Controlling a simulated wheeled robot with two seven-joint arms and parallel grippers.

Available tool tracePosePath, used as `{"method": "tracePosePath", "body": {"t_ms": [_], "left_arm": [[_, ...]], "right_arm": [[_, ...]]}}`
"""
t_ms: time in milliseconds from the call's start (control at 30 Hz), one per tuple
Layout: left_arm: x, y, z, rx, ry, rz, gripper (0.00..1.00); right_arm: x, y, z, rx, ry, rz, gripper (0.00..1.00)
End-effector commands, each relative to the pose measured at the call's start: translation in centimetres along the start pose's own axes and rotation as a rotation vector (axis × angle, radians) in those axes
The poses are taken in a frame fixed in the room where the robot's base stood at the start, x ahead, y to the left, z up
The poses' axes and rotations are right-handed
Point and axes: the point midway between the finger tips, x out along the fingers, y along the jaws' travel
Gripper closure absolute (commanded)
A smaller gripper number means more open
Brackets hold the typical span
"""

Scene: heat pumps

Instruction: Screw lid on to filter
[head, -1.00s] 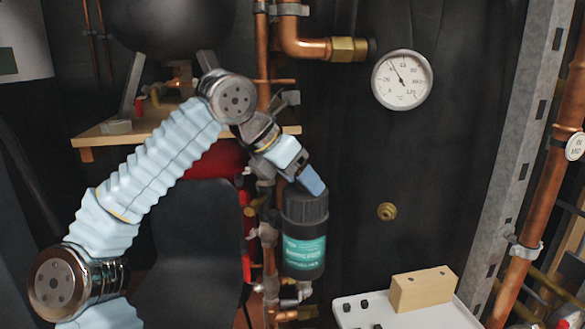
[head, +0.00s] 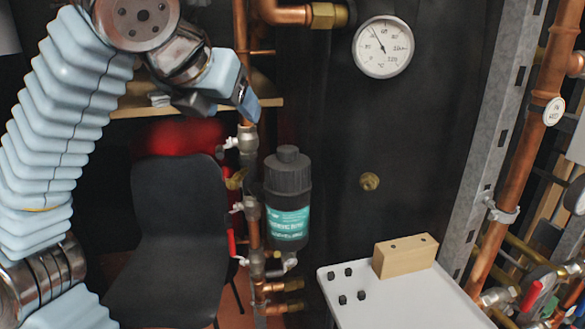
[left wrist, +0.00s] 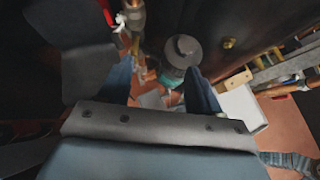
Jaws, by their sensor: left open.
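The filter (head: 288,222) is a dark canister with a teal label, upright on the copper pipework. Its dark ribbed lid (head: 287,172) sits on top, with a small knob in the middle. In the left wrist view the lid (left wrist: 183,52) shows from above, with the filter's teal label below it. My left gripper (head: 247,104) is above and to the left of the lid, apart from it. In the left wrist view my left gripper (left wrist: 160,95) has its two blue fingers spread wide with nothing held between them. My right gripper is not in view.
A white table (head: 400,304) with a wooden block (head: 405,256) and several small black pieces stands at the lower right. A dark chair (head: 165,240) is at the left. Copper pipes and valves run beside the filter. A gauge (head: 383,47) hangs above right.

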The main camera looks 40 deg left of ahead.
Motion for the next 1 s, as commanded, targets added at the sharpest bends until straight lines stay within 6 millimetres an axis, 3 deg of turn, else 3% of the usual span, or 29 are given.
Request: {"method": "tracePosePath", "body": {"t_ms": [133, 233, 500, 733, 1000], "left_arm": [[-0.4, -2.5, -1.5, -0.157, -0.186, 0.275, 0.36], [0.5, -4.9, -2.5, -0.222, -0.327, 0.402, 0.36], [6.2, -10.2, -6.0, -0.245, -0.591, 0.520, 0.36], [8.5, -11.3, -7.2, -0.241, -0.641, 0.511, 0.36], [10.7, -9.6, -5.6, -0.244, -0.640, 0.512, 0.36]], "right_arm": [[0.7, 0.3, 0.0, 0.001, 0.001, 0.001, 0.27], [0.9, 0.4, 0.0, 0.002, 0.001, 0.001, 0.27], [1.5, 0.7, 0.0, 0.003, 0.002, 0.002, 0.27], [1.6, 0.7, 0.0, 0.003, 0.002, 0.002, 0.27], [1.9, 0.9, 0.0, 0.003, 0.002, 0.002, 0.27]]}}
